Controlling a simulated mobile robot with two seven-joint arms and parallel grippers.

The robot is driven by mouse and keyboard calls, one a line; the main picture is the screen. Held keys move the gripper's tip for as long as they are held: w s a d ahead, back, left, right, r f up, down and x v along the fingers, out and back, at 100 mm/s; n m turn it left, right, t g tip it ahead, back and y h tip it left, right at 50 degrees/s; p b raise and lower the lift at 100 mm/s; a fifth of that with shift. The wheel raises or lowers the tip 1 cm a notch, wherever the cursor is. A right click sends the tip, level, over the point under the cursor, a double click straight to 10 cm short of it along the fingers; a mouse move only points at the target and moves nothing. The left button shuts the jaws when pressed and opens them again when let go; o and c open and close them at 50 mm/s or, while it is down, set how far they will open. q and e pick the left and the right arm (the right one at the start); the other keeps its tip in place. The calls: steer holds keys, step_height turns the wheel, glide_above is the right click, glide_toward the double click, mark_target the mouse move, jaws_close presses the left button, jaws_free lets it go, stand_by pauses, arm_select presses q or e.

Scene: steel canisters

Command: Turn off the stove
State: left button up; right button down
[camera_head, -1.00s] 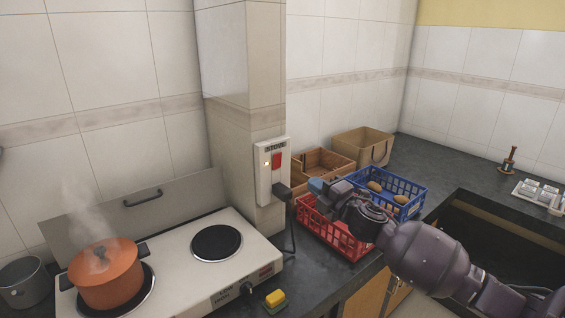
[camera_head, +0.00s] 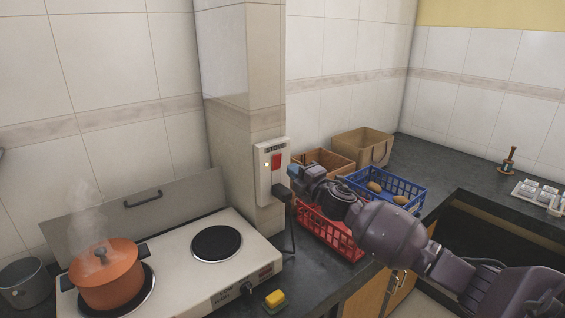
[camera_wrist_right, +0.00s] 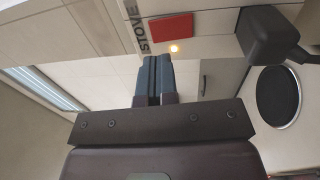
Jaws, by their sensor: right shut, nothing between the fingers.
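The white stove (camera_head: 188,262) stands on the counter with an orange steaming pot (camera_head: 108,274) on its left burner and a bare right burner (camera_head: 216,242). A white wall switch plate (camera_head: 265,186) marked STOVE is on the pillar, with a red switch (camera_head: 277,161) and a small lit lamp. A dark plug (camera_head: 281,190) sits in its lower part. My right gripper (camera_head: 294,172) is shut and empty, close to the right of the plate. In the right wrist view its fingers (camera_wrist_right: 153,78) point toward the red switch (camera_wrist_right: 170,27) and lit lamp, apparently just short of them. My left gripper is not visible.
A red crate (camera_head: 330,236), a blue crate (camera_head: 405,190) with brown items, and wooden boxes (camera_head: 362,147) stand right of the pillar, beside and behind my right arm. A yellow sponge (camera_head: 275,298) lies by the stove. A cord hangs from the plug.

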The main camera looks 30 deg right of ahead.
mark_target(277, 158)
steer(key=w, duration=0.5)
steer(key=shift+a+r, duration=0.2)
steer(key=shift+r, duration=0.1)
steer(key=shift+w, duration=0.25)
steer(key=shift+w+r, duration=0.1)
steer(key=shift+w, duration=0.1)
steer(key=shift+s, duration=0.15)
